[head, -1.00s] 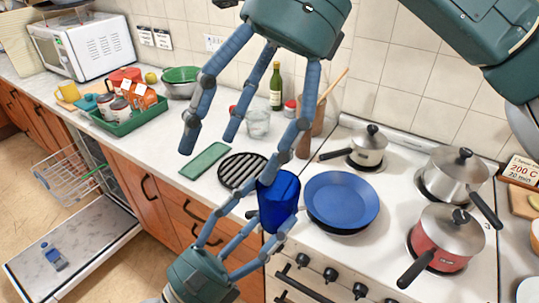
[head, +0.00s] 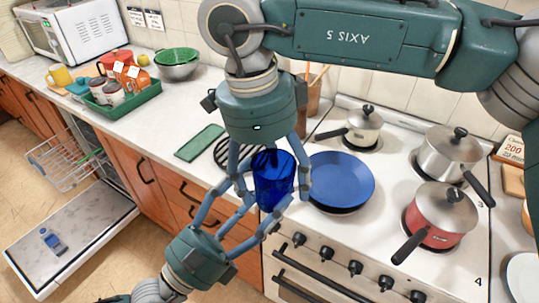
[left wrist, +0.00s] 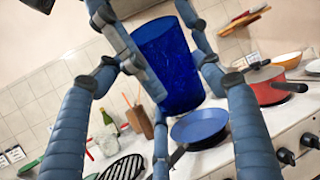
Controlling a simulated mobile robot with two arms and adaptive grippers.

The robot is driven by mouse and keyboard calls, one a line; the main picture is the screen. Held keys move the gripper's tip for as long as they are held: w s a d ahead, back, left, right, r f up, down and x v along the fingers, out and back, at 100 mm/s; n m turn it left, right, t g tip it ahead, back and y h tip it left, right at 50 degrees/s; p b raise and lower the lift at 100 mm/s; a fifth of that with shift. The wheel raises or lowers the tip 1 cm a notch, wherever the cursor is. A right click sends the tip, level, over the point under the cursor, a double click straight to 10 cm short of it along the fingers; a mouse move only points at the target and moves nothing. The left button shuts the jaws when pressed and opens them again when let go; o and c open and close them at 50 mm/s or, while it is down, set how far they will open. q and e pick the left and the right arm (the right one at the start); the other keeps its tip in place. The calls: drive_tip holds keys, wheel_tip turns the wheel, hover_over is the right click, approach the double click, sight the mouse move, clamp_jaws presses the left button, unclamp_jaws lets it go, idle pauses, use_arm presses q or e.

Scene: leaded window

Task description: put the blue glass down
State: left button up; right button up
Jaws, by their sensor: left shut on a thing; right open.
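The blue glass (head: 272,182) is held nearly upright, rim up, in front of the blue pan near the counter's front edge. My left gripper (head: 268,177), whose hand comes up from the lower left, is shut on it. The left wrist view shows the glass (left wrist: 175,70) between its fingers, well clear of the pan behind. My right gripper (head: 271,195) reaches down from above with open fingers on either side of the glass. Whether the right fingers touch it cannot be told. Fingers of both grippers partly cover the glass.
The blue pan (head: 342,180) and several pots, such as the red pot (head: 442,212), stand on the stove. A green mat (head: 200,142) and a black trivet (head: 222,153) lie on the worktop (head: 165,130). A green tray (head: 122,107) stands farther left. The dishwasher door (head: 75,235) hangs open.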

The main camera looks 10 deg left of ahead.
drive_tip(key=shift+d+f, duration=0.2)
drive_tip(key=shift+f, duration=1.05)
drive_tip(key=shift+w, duration=0.1)
drive_tip(key=c, duration=1.3)
drive_tip(key=o, duration=1.3)
